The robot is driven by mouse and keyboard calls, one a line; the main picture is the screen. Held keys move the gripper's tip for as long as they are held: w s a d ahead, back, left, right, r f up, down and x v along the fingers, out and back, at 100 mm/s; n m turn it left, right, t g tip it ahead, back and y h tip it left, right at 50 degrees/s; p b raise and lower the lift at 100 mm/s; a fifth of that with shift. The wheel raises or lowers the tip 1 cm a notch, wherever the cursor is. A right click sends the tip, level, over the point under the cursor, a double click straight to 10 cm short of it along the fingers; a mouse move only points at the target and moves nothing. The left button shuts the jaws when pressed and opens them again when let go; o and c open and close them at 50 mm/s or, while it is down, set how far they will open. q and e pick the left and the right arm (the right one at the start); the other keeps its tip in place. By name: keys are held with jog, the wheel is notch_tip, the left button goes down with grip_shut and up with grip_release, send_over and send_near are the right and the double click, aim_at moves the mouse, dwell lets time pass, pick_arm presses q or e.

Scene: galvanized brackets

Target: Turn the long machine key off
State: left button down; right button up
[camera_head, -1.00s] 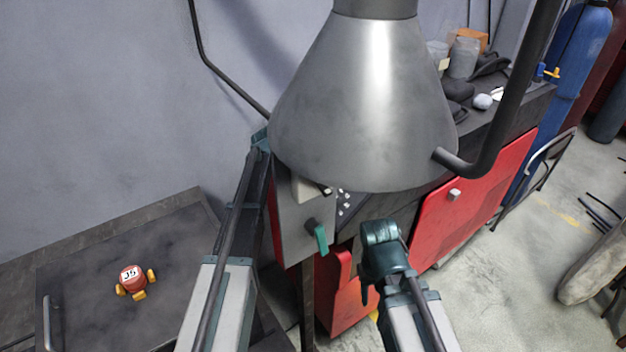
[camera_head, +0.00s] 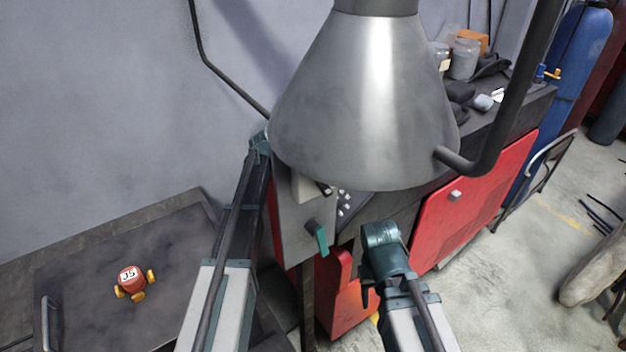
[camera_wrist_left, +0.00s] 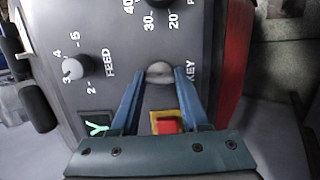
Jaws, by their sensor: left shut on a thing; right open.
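In the left wrist view a grey control panel (camera_wrist_left: 125,40) fills the middle. The machine key (camera_wrist_left: 160,72) shows as a small rounded silver piece beside the printed word KEY. The two blue fingers of my left gripper (camera_wrist_left: 161,74) are shut on it, one on each side. The key's lower part and its exact turn are hard to tell. In the head view the metal cone hides my left gripper and the key. My right gripper (camera_head: 366,290) is open and empty, low in front of the red machine, and its fingers are only partly visible.
A large metal hood (camera_head: 365,110) hangs over the machine. The panel also bears a FEED dial (camera_wrist_left: 74,68) and a red button (camera_wrist_left: 167,125) on yellow. A teal handle (camera_head: 320,239) juts from the machine's side. A toy (camera_head: 132,280) marked 35 lies on the dark table at left.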

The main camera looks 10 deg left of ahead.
pick_arm(q)
jog(key=shift+c, duration=2)
grip_release()
jog(key=p+v, duration=1)
jog(key=v, duration=0.3)
jog(key=shift+a+r+p, duration=0.3)
jog(key=shift+p, duration=0.05)
jog(key=shift+s+f, duration=0.1)
jog(key=shift+s, duration=0.1)
